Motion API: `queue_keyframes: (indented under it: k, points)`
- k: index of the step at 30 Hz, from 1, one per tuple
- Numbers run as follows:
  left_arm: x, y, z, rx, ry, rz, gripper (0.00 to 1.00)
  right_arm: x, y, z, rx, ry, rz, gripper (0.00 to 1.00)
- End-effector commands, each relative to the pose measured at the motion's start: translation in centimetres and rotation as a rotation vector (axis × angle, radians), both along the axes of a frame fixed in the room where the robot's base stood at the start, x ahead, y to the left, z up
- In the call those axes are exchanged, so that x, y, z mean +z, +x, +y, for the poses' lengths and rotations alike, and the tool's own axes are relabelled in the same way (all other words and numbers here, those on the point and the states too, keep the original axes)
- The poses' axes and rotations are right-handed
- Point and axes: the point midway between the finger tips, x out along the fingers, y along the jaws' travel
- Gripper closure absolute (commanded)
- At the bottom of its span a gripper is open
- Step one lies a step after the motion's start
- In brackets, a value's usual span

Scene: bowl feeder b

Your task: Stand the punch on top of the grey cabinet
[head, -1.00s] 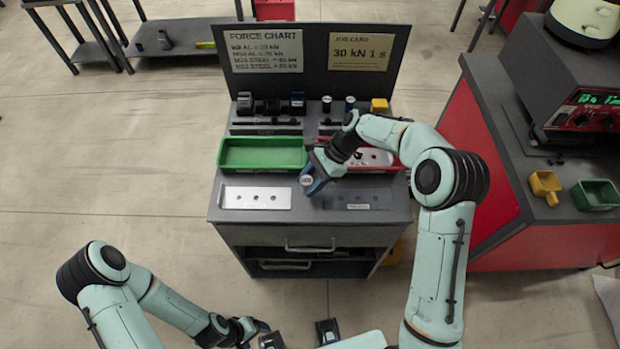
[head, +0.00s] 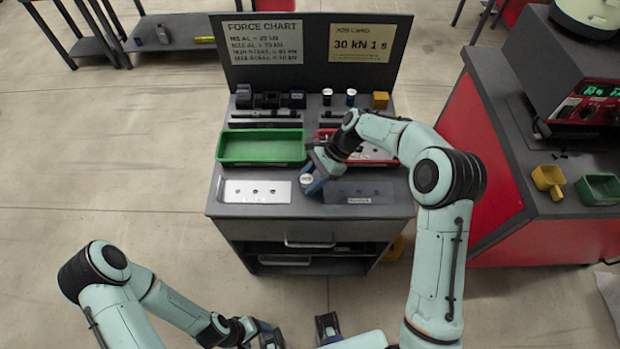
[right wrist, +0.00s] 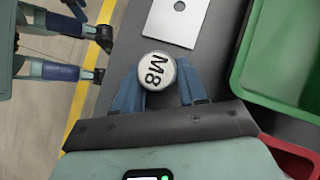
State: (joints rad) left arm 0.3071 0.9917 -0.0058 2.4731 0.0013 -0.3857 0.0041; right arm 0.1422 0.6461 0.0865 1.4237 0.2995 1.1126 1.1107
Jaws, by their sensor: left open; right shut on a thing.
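The punch (right wrist: 157,71) has a round pale top marked "M8" and shows between the blue fingers of my right gripper (right wrist: 157,88) in the right wrist view. In the head view the right gripper (head: 312,182) is shut on the punch, over the front of the grey cabinet's top (head: 225,207), between a silver plate and a dark plate. Whether the punch's foot touches the top is hidden. My left gripper (head: 298,327) is open and empty, low in front of the cabinet, its two fingers wide apart.
A silver plate with holes (head: 257,191) and a dark plate (head: 358,192) lie on either side of the punch. Behind are a green tray (head: 262,147) and a red tray (head: 385,160), partly covered by my arm. Two small cylinders (head: 350,97) stand farther back.

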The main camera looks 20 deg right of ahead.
Motion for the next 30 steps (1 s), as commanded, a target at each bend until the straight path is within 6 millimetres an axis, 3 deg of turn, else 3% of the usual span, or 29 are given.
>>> queue_keyframes:
  k: [9, 10, 12, 25, 30]
  points:
    - [-0.2, -0.1, 0.0, 0.000, 0.000, 0.001, 0.28, -0.6, 0.0, 0.0, -0.001, 0.001, -0.001, 1.00]
    - [-0.2, -0.1, 0.0, 0.000, 0.000, 0.001, 0.28, -0.6, 0.0, 0.0, -0.001, 0.000, -0.001, 0.52]
    - [-0.2, -0.1, 0.0, 0.000, 0.000, 0.001, 0.28, -0.6, 0.0, 0.0, -0.001, 0.000, -0.001, 0.30]
    - [-0.1, -0.1, 0.0, 0.000, 0.000, 0.001, 0.28, -0.6, 0.0, 0.0, 0.000, -0.001, 0.000, 0.29]
    - [0.2, 0.1, 0.0, 0.000, 0.000, -0.001, 0.28, 0.7, 0.1, 0.0, 0.000, 0.000, -0.003, 0.29]
